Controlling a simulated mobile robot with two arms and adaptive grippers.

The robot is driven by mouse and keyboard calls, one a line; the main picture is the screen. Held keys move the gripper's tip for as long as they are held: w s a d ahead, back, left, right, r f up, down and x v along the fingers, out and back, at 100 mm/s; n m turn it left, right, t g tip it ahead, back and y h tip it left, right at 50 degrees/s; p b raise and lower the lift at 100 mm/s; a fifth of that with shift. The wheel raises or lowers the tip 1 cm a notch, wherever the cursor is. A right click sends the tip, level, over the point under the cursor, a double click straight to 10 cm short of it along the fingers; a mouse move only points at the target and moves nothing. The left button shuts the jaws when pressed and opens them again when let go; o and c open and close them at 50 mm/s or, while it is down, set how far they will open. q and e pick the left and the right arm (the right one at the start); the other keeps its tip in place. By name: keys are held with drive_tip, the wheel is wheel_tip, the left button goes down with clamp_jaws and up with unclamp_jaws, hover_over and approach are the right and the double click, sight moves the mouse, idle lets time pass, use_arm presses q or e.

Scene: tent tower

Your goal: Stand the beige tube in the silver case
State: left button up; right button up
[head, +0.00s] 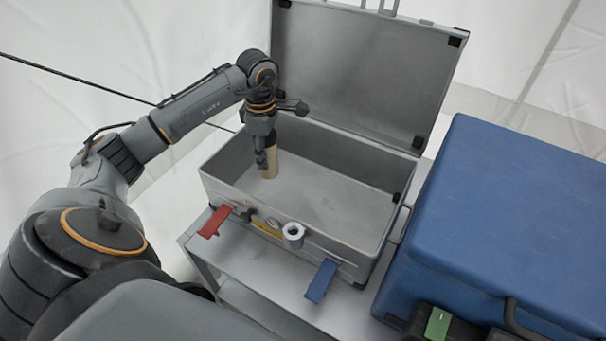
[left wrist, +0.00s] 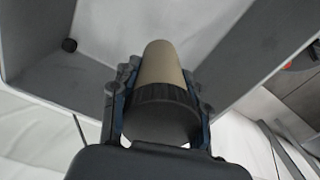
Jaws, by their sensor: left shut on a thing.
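The beige tube (head: 270,162) is upright inside the open silver case (head: 335,185), in its left part. In the left wrist view the beige tube (left wrist: 161,66) has a dark ribbed cap and points away toward the case floor. My left gripper (head: 265,150) reaches down into the silver case and is shut on the tube, with a finger on each side of it in the left wrist view (left wrist: 158,105). Whether the tube's lower end touches the case floor is hard to tell. My right gripper is not in view.
The case's lid (head: 360,75) stands open at the back. The case sits on a grey table (head: 245,265). A red latch (head: 215,221) and a blue latch (head: 321,281) hang at its front. A large blue box (head: 500,220) stands to the right. The case's right part is empty.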

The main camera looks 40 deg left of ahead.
sight(269, 169)
use_arm(q)
wheel_tip(269, 169, down, 6)
drive_tip(key=shift+f+b, duration=0.1)
drive_tip(key=shift+b, duration=0.4)
wheel_tip(269, 169, down, 3)
drive_tip(key=shift+f+b, duration=0.1)
drive_tip(key=shift+b, duration=0.3)
drive_tip(key=shift+f, duration=0.2)
drive_tip(key=shift+r, duration=0.1)
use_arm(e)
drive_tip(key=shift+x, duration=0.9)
use_arm(q)
drive_tip(key=o, duration=1.2)
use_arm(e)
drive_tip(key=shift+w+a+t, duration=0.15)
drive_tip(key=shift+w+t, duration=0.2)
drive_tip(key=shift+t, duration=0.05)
use_arm(q)
drive_tip(key=shift+o, duration=0.2)
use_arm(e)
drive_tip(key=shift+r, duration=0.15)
